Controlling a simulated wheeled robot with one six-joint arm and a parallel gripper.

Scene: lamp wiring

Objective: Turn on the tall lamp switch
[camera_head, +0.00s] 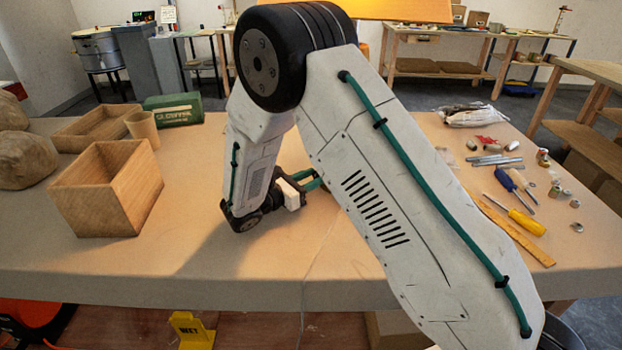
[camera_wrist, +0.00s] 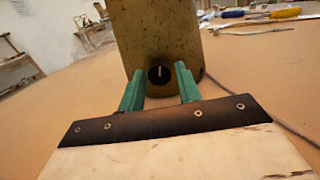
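In the wrist view a brass-coloured lamp body (camera_wrist: 157,35) with worn, speckled sides stands upright on the table. Low on its front is a round black switch knob (camera_wrist: 160,76) with a pale, near-vertical mark. The top of the lamp is cut off by the frame. My gripper (camera_wrist: 160,80) is open, its two green fingers on either side of the knob, with gaps between each finger and the knob. I cannot tell how far the fingertips are from the lamp face. In the head view my gripper (camera_head: 314,181) shows partly, and my arm hides the lamp.
A dark cable (camera_wrist: 240,104) runs from behind the lamp across the table. In the head view a wooden box (camera_head: 107,190) stands on the table (camera_head: 200,265) at left. A yellow-handled screwdriver (camera_head: 524,220), a ruler (camera_head: 515,234) and small parts lie at right.

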